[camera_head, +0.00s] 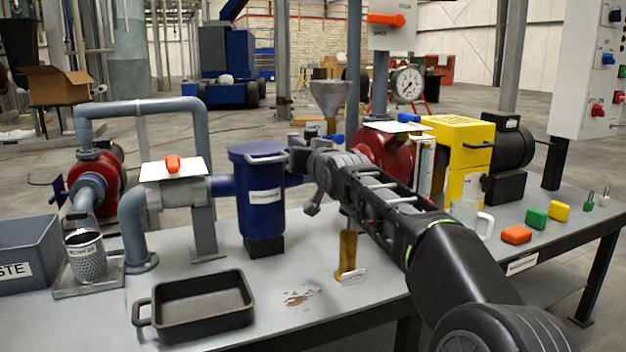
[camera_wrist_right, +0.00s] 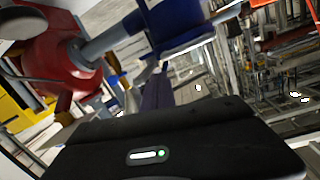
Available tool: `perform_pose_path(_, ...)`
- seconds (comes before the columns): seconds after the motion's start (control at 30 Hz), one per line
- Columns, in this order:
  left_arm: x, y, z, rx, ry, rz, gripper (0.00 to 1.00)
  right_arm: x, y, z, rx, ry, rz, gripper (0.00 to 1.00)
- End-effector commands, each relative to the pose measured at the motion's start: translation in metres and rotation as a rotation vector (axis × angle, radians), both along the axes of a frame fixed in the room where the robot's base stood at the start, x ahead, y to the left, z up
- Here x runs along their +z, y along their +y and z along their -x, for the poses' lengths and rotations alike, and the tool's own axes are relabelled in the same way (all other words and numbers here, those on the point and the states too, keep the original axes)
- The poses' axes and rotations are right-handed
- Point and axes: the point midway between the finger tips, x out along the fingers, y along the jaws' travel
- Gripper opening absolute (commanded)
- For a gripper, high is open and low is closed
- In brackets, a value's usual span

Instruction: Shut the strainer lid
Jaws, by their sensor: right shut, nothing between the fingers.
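The strainer is an upright dark blue cylinder (camera_head: 261,205) with a white label, standing on the bench left of the middle in the head view. Its blue lid (camera_head: 252,147) lies over the top and looks about level; I cannot tell whether it is fully seated. A grey bar handle (camera_head: 266,159) runs across the lid's near side. My right gripper (camera_head: 298,153) is shut and empty at the right edge of the lid, close to the handle end; contact is unclear. The strainer (camera_wrist_right: 180,25) also shows at the top of the right wrist view. My left gripper is not in view.
A black tray (camera_head: 203,318) and a perforated basket (camera_head: 86,258) stand left and in front. A brass-coloured post (camera_head: 347,252) stands under my right arm. A red pump (camera_head: 383,150) and a yellow box (camera_head: 458,155) stand right. Grey pipes flank the strainer's left.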

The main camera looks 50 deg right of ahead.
Motion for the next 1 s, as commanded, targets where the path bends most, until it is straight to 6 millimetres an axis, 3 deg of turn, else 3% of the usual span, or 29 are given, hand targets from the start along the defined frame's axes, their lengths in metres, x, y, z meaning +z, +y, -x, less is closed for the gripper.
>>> perform_pose_path(0.1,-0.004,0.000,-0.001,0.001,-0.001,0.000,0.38,-0.021,0.011,0.017,-0.002,0.001,-0.001,0.00)
perform_pose_path(0.4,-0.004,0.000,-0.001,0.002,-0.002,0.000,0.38,-0.048,0.030,0.041,0.001,-0.003,0.001,0.00)
perform_pose_path(1.0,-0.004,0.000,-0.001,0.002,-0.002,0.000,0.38,-0.050,0.032,0.043,0.003,-0.006,0.002,0.00)
